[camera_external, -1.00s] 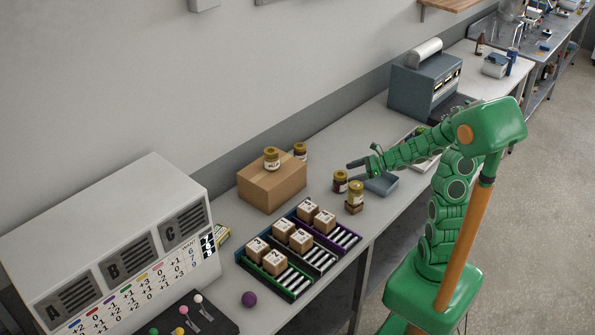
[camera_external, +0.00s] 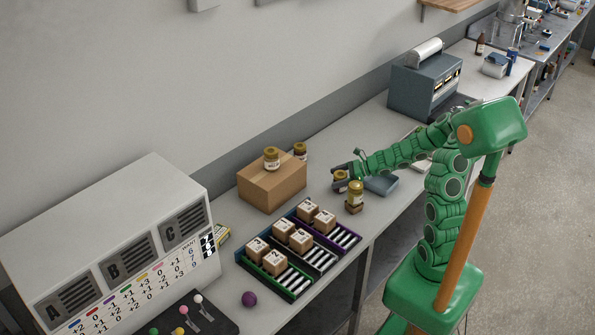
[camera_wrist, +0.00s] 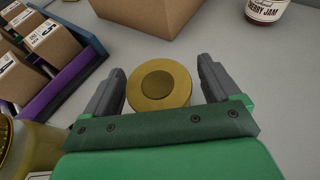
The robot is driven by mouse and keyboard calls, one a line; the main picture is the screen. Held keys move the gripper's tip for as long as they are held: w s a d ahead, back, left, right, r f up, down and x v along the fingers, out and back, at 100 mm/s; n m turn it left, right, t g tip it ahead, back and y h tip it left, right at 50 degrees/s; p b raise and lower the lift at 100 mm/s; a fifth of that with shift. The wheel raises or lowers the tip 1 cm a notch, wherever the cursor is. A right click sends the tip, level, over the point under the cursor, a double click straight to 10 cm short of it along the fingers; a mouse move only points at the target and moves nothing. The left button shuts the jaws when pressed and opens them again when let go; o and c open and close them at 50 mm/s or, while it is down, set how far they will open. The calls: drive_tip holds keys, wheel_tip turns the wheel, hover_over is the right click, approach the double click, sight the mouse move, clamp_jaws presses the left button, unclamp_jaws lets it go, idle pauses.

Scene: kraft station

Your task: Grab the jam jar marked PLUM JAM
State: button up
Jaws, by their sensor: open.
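A jar (camera_external: 340,181) with a gold lid stands on the bench right of the cardboard box. In the wrist view its round gold lid (camera_wrist: 158,85) lies between the two fingers, and its label is hidden. My gripper (camera_external: 346,172) is open around this jar; in the wrist view a finger (camera_wrist: 160,88) stands on each side of the lid. A second gold-lidded jar (camera_external: 355,197) stands close by, toward the bench's front edge; it shows at the lower left of the wrist view (camera_wrist: 25,150). I cannot read PLUM JAM on any jar.
A jar labelled CHERRY JAM (camera_wrist: 266,9) stands beyond my gripper. A cardboard box (camera_external: 272,186) carries another jar (camera_external: 271,159). Racks with numbered cubes (camera_external: 301,240) stand to the left.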

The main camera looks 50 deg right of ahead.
drive_tip(key=shift+w+a+f, duration=0.15)
drive_tip(key=shift+w+a, duration=0.05)
drive_tip(key=shift+w, duration=0.05)
drive_tip(key=shift+c, duration=0.2)
drive_tip(key=c, duration=1.3)
